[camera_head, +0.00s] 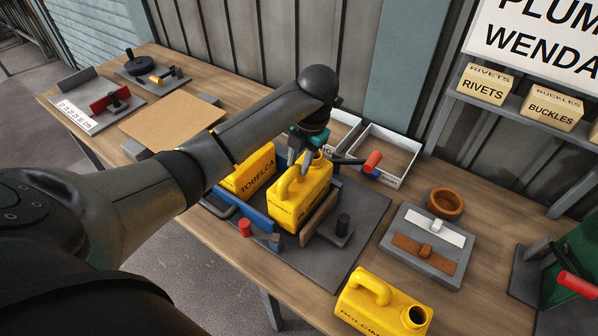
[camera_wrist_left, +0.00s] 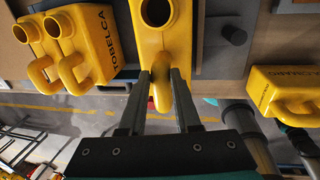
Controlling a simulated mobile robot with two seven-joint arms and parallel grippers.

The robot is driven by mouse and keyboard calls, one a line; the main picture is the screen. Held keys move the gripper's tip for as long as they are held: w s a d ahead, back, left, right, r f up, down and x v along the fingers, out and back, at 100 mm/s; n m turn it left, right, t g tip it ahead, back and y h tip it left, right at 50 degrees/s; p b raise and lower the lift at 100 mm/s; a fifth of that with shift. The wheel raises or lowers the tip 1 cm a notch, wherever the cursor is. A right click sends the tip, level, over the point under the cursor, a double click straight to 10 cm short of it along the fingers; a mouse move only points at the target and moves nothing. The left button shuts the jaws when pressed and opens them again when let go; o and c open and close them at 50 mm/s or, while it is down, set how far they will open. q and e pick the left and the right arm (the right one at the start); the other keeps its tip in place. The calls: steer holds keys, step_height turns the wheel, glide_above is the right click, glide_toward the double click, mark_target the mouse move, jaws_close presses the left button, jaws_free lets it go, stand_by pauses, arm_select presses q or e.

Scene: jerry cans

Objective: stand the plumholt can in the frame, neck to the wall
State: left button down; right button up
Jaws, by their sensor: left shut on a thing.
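The plumholt can (camera_head: 312,196) is yellow, with a partly readable label, and stands about upright between the frame's blue rail (camera_head: 256,219) and its wooden board (camera_head: 322,213). My left gripper (camera_head: 306,158) is above it, shut on its handle. In the left wrist view the fingers (camera_wrist_left: 160,85) pinch the handle, and the can's open neck (camera_wrist_left: 157,12) lies beyond, on the wall side. I cannot tell whether its base rests on the frame floor. The yellow Tobelca can (camera_head: 250,176) stands just left, partly hidden by my arm. My right gripper is not seen.
A clamp with a red knob (camera_head: 245,228) sits at the front; a red-handled one (camera_head: 372,161) is behind. The Dolcim can (camera_head: 378,308) stands at the front right. A grey tray (camera_head: 402,228) and brown bowl (camera_head: 446,203) are right. White bins (camera_head: 392,152) stand behind.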

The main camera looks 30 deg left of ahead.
mark_target(299, 173)
arm_select(q)
steer(key=shift+f, duration=1.85)
steer(key=c, duration=0.6)
jaws_free()
step_height(299, 173, up, 12)
steer(key=d+p, duration=0.1)
steer(key=d, duration=0.1)
steer(key=shift+s+d, duration=0.1)
